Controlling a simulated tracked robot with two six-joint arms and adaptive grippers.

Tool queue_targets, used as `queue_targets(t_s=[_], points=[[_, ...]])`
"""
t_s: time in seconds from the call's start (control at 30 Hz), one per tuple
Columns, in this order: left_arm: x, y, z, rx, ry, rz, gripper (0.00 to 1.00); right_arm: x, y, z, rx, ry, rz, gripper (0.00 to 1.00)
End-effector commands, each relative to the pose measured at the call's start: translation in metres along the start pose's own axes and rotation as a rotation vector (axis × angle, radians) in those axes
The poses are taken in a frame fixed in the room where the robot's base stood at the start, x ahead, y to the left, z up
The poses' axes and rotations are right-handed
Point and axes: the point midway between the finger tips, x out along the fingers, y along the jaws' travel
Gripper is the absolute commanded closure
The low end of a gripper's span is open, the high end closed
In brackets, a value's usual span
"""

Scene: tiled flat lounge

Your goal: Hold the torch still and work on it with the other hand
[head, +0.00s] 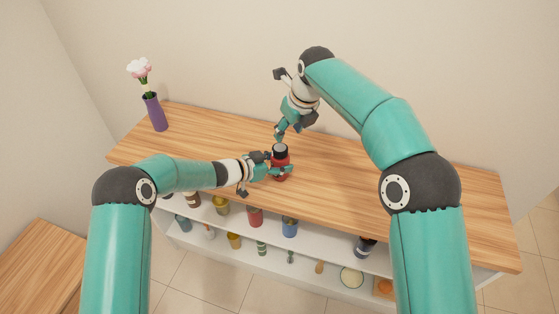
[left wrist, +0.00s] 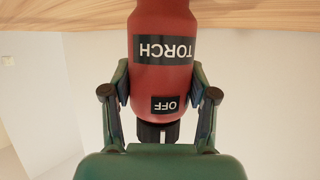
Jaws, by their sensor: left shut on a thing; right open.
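In the left wrist view the torch (left wrist: 163,78) appears upside down, with labels reading TORCH and OFF. My left gripper (head: 271,169) is shut on the torch from the left; its fingers sit on both sides of the body in the left wrist view (left wrist: 161,85). My right gripper (head: 288,132) is open and empty, just above and behind the torch's dark top. Contact between them does not show.
A purple vase (head: 154,112) with pink flowers stands at the back left of the wooden top (head: 350,190). Shelves below hold several cups and small things, including a red cup (head: 255,216) and a blue cup (head: 289,227). The wooden top right of the torch is clear.

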Motion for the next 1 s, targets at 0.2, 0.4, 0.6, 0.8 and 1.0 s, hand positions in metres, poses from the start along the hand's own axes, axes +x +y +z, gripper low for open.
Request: queue_targets(t_s=[0.2,0.4,0.6,0.8,1.0], points=[[0.000,0.000,0.000,0.000,0.000,0.000,0.83,0.000,0.001,-0.001,-0.131,0.002,0.004,0.28],[0.000,0.000,0.000,0.000,0.000,0.000,0.83,0.001,0.028,-0.001,-0.421,-0.022,0.121,0.28],[0.000,0.000,0.000,0.000,0.000,0.000,0.83,0.005,0.084,-0.004,-0.750,-0.143,0.359,0.28],[0.000,0.000,0.000,0.000,0.000,0.000,0.83,0.010,0.119,-0.011,-0.965,-0.387,0.594,0.28],[0.000,0.000,0.000,0.000,0.001,0.000,0.83,0.015,0.115,-0.013,-1.003,-0.770,0.723,0.28]])
